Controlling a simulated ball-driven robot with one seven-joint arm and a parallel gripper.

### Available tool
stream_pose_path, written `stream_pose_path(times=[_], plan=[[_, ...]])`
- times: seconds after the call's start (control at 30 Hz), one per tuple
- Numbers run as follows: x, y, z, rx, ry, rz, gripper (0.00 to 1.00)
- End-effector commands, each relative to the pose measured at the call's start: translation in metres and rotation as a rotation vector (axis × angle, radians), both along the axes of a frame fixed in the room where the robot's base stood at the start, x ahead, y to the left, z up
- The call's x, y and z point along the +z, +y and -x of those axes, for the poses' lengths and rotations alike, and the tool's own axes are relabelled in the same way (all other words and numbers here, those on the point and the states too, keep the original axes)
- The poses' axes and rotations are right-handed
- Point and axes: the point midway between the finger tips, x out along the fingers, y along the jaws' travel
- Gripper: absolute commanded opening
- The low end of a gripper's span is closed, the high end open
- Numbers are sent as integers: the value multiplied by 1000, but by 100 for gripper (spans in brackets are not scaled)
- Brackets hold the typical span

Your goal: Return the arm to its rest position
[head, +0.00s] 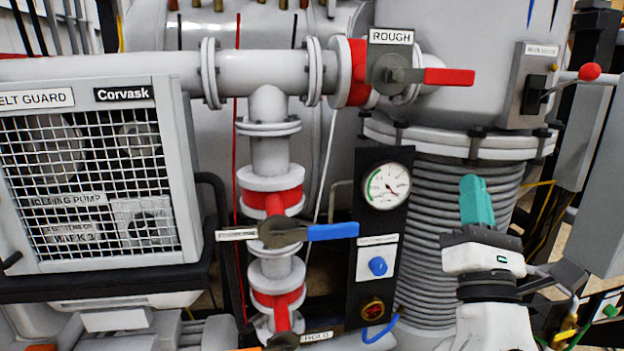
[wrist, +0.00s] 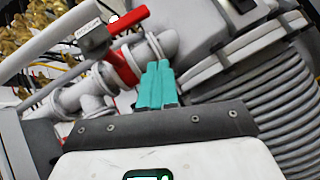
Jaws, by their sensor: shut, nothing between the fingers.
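My gripper (head: 477,200) is at the right of the head view, with teal fingers pointing up, in front of the ribbed grey cylinder (head: 425,240). Its fingers are shut and hold nothing. In the wrist view the teal fingers of my gripper (wrist: 157,84) stand together at the middle. My white arm (head: 492,328) runs down from it to the bottom edge of the head view. I cannot tell from these frames how far the fingers are from the cylinder behind them.
The ROUGH valve's red handle (head: 449,77) is above my gripper. A red-knobbed lever (head: 589,72) sticks out at upper right. A black gauge panel (head: 382,230) stands left of my gripper, beside the blue valve handle (head: 332,232). A grey box (head: 600,200) is at the right edge.

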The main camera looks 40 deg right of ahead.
Motion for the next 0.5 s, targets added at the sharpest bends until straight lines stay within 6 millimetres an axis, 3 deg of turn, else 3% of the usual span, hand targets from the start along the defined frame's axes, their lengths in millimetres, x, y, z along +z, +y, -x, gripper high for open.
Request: stream_pose_path(times=[0.17,0.27,0.37,0.47,0.5], plan=[[-2,-1,0,10,-11,-19,0],[-15,-8,2,66,-79,-131,0],[-49,-23,2,168,-212,-377,0],[-108,-37,-4,265,-374,-729,0],[-136,-39,-8,287,-433,-878,0]])
